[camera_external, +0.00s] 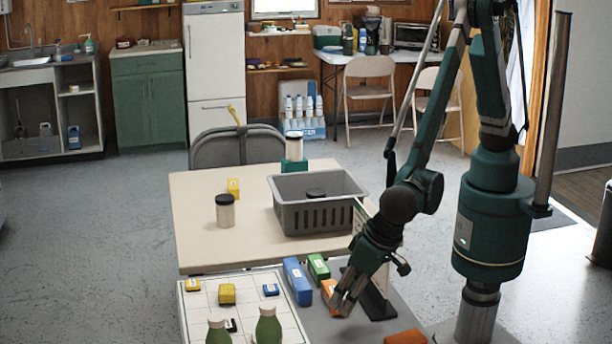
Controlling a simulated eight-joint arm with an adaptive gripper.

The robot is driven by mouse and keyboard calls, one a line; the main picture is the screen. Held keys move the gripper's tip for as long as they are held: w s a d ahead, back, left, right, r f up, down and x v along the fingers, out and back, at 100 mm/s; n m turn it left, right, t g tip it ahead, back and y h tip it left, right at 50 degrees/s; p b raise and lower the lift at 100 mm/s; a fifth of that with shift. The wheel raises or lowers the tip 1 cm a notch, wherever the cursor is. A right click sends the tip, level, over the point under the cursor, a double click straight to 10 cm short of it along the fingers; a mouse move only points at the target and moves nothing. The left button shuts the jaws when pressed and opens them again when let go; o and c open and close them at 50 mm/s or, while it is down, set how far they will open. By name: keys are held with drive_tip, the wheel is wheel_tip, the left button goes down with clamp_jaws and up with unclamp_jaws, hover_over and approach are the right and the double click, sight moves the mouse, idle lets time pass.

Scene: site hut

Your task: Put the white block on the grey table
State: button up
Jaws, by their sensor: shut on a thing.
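My gripper (343,303) points down over the grey table (365,325), at the near side of the scene. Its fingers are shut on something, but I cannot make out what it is. An orange block (328,288) shows right beside the fingers, partly hidden by them. I cannot pick out a white block clearly anywhere; the fingers hide the space between them. The grey table's surface shows beside and below the gripper.
A blue block (297,282), a green block (318,266) and another orange block (405,337) lie nearby. A white gridded board (205,318) at left holds small blocks and green bottles. A grey basket (300,222) and a black-lidded jar (225,212) stand on the beige table (195,240).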

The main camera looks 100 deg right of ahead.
drive_tip(key=shift+f, duration=0.5)
drive_tip(key=shift+f, duration=0.1)
drive_tip(key=shift+f+b, duration=0.4)
drive_tip(key=shift+f, duration=1.4)
drive_tip(key=shift+f, duration=0.1)
drive_tip(key=o, duration=0.9)
drive_tip(key=p+v, duration=0.2)
drive_tip(key=v, duration=1)
drive_tip(key=shift+d, duration=0.1)
